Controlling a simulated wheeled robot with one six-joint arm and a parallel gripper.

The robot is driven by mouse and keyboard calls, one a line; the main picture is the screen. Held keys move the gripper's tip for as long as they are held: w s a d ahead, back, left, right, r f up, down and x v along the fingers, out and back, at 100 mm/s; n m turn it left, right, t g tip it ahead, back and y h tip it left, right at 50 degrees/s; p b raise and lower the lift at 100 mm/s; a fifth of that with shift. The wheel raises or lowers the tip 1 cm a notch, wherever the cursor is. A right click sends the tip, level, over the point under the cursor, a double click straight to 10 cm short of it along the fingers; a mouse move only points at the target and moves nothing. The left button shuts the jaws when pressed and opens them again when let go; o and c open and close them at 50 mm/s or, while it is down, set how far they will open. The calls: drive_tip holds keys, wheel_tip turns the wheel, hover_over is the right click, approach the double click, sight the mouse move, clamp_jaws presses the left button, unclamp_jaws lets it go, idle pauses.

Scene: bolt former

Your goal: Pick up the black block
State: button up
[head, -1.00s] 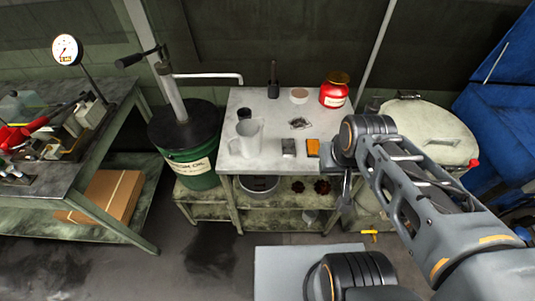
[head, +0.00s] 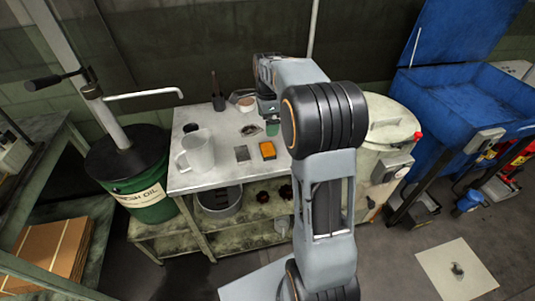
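A small dark grey, flat block (head: 242,153) lies near the front edge of the light-topped table (head: 215,178); it is the closest match to the black block. An orange block with a dark edge (head: 267,150) lies just to its right. A short black round object (head: 190,128) stands at the table's left, behind a pitcher. My gripper (head: 269,116) is over the table, behind and to the right of the dark grey block and apart from it. My arm partly covers it, and its fingers are too small to read.
A translucent pitcher (head: 197,151) stands left of the blocks. A dark upright item (head: 217,103) and a round tin (head: 242,98) are at the back. A green oil drum (head: 140,185) is left of the table, a pale drum (head: 392,140) right.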

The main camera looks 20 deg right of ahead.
sight(268, 149)
drive_tip(key=f, duration=1.3)
drive_tip(key=shift+w+b, duration=0.25)
drive_tip(key=shift+b, duration=0.15)
drive_tip(key=shift+c, duration=0.5)
drive_tip(key=c, duration=0.9)
drive_tip(key=shift+c, duration=0.5)
drive_tip(key=shift+r, duration=0.1)
